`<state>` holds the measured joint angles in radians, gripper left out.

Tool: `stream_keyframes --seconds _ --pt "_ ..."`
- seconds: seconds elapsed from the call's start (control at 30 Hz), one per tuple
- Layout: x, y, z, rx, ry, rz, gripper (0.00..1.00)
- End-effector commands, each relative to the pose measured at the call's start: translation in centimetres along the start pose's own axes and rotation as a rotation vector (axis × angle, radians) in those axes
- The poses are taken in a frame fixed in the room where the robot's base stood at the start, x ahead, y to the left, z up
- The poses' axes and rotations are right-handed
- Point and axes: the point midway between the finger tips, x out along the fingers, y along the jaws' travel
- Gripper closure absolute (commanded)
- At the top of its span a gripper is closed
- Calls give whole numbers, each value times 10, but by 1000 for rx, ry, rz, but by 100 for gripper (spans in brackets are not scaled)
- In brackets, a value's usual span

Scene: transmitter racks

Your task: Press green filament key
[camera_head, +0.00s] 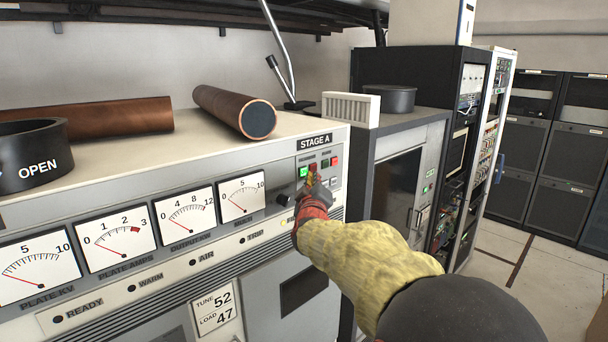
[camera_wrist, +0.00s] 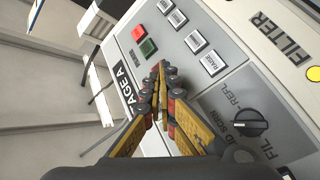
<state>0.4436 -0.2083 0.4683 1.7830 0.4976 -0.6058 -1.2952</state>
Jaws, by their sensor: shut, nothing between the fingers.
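In the head view, the STAGE A panel (camera_head: 318,143) has two pairs of small keys. The left pair has a lit green key (camera_head: 303,172) at its left, with a red key (camera_head: 313,168) beside it; the label above is too small to read surely. The right pair has a darker green key (camera_head: 325,163) and a red key (camera_head: 334,161). My gripper (camera_head: 313,179) is shut and empty, its tips in front of the left pair. In the wrist view, the shut fingertips (camera_wrist: 160,68) cover the left pair; contact cannot be told.
Below the keys are several white RAISE-type buttons (camera_wrist: 195,41) and a black rotary knob (camera_wrist: 250,123). Meters (camera_head: 188,213) line the cabinet front at left. Copper tubes (camera_head: 235,111) and a black OPEN ring (camera_head: 35,160) lie on top.

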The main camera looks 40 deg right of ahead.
Motion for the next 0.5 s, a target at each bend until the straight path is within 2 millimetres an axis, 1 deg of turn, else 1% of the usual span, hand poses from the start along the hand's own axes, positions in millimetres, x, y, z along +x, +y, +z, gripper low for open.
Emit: stream_keyframes --seconds 0.27,0.5 --pt "-1 1 1 0 0 0 100" --pt "-15 10 12 0 0 0 100"
